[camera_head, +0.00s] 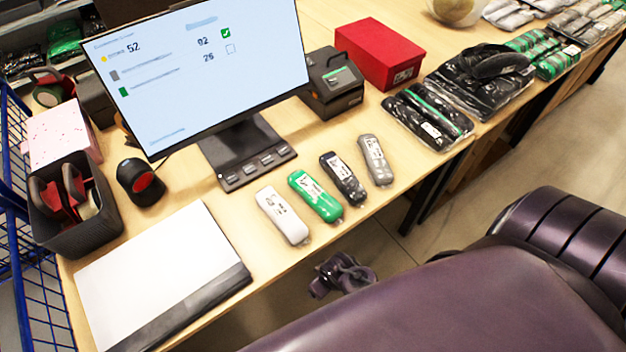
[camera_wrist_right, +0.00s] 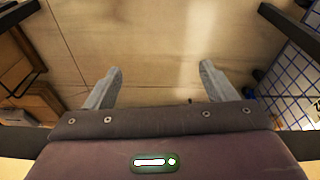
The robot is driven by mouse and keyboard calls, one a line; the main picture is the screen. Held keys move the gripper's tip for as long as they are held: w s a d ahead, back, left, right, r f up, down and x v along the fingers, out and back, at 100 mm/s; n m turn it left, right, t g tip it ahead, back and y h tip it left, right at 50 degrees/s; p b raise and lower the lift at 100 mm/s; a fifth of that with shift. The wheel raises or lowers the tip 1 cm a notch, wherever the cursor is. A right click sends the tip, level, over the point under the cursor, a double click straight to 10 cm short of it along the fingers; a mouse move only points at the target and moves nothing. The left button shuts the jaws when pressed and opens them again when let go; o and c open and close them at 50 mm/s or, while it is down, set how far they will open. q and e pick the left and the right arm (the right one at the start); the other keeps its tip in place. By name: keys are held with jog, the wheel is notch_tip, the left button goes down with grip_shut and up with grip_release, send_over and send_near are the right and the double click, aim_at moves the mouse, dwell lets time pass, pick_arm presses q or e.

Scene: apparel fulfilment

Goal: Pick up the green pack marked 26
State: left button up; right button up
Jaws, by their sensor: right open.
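A green pack (camera_head: 316,196) with a white label lies on the table in the head view, in a row of slim packs. Its label number is too small to read. A white pack (camera_head: 282,215) is on its left; a black pack (camera_head: 343,178) and a grey pack (camera_head: 375,159) are on its right. My right gripper (camera_wrist_right: 162,68) is open and empty in the right wrist view, above bare floor, with no pack between its fingers. My left gripper cannot be made out in either view.
A monitor (camera_head: 200,65) stands behind the row; a white board (camera_head: 155,275) lies at its left. The table's front edge beside the packs is clear.

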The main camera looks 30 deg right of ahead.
jog(key=w+r+t, duration=0.1)
jog(key=w+r, duration=0.1)
jog(key=r, duration=0.9)
jog(key=w+r, duration=0.3)
jog(key=r, duration=0.8)
jog(key=t+p, duration=0.1)
send_over(323, 199)
jog(key=s, duration=0.3)
jog(key=f, duration=0.1)
jog(key=d+f, duration=0.1)
jog(key=f, duration=0.1)
jog(key=shift+w+y, duration=0.1)
jog(key=shift+y, duration=0.2)
jog(key=x, duration=0.7)
jog(key=shift+w+a+f+b, duration=0.15)
jog(key=shift+w+a+b, duration=0.05)
jog(key=shift+b, duration=0.15)
jog(key=c, duration=1.1)
